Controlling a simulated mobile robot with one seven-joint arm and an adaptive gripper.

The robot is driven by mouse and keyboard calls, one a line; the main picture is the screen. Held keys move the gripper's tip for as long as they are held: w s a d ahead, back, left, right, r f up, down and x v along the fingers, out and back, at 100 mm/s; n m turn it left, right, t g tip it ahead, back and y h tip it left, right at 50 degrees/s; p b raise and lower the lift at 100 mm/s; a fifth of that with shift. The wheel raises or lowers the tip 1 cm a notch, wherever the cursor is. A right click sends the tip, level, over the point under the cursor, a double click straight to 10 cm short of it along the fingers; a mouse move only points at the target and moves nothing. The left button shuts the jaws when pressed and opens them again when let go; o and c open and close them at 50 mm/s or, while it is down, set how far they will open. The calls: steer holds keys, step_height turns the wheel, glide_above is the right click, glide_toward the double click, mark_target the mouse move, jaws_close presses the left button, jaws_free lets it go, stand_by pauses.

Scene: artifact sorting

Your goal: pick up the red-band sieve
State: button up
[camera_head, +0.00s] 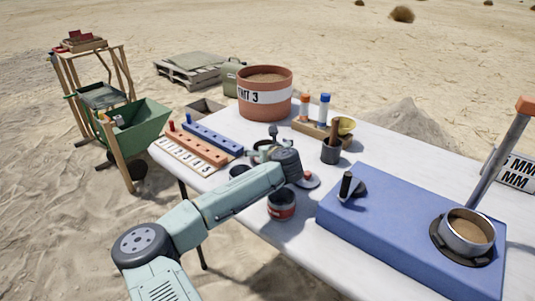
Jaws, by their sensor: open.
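The red-band sieve (282,208) looks like a short round dark cup with a red band and a pale mark. It stands upright on the white table, near its front edge. My gripper (260,151) is above the table, up and to the left of the sieve and apart from it. It is partly hidden behind my wrist. Its jaws are open, and I see nothing held in it.
A dark cup (240,172) is below my gripper. A blue case (385,225) carries a sand-filled sieve (467,232) at right. A large orange sand tub (264,98) stands behind. Peg racks (212,138) are at left, and a mortar (331,151) is at centre.

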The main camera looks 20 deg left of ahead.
steer(key=shift+w, duration=0.1)
steer(key=c, duration=1.3)
